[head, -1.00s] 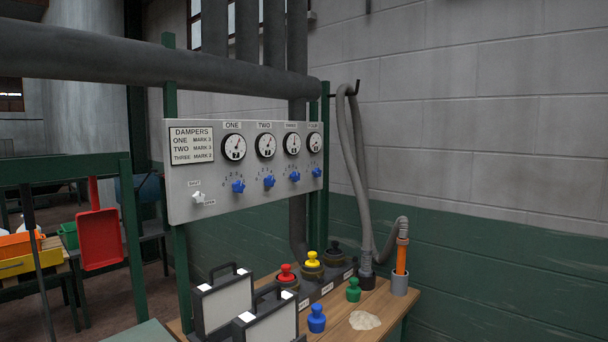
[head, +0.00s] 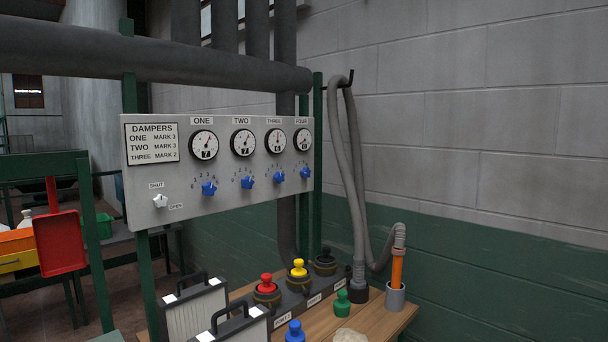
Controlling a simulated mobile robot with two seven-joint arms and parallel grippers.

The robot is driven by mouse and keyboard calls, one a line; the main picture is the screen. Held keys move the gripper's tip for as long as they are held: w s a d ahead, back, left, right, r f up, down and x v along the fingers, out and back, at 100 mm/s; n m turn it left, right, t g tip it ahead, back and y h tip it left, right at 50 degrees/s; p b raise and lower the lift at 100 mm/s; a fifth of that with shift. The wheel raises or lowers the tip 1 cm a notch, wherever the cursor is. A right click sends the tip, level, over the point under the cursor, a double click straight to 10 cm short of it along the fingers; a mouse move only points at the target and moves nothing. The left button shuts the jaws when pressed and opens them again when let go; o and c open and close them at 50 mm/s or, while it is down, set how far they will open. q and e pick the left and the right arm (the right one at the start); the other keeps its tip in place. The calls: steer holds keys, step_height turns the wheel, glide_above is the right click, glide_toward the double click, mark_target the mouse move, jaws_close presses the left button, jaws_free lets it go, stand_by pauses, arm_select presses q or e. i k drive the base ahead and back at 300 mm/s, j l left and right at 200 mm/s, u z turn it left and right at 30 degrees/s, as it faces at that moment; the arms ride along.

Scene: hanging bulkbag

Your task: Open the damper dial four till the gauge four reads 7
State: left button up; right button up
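Damper dial four (head: 305,172) is a blue knob at the right end of the grey dampers panel (head: 188,222). Gauge four (head: 302,140) is a round black-rimmed dial just above it, under the label FOUR. Gauges one and two seem to read 7; gauge three is hard to read. Neither of my grippers is in the head view, and nothing touches the dial.
A shut/open lever (head: 160,201) is at the panel's lower left. Below, a wooden table (head: 377,317) bears red, yellow, black, green and blue knobbed plugs and framed filters. A grey hose (head: 349,170) hangs right of the panel. The space before dial four looks clear.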

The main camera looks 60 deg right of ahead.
mark_target(305, 173)
steer(key=k+l, duration=0.1)
steer(key=l, duration=0.35)
steer(key=k+l+u, duration=0.1)
steer(key=l, duration=0.3)
steer(key=k+l, duration=0.1)
steer(key=l, duration=0.35)
steer(key=k+l, duration=0.1)
steer(key=l, duration=0.3)
steer(key=u, duration=0.05)
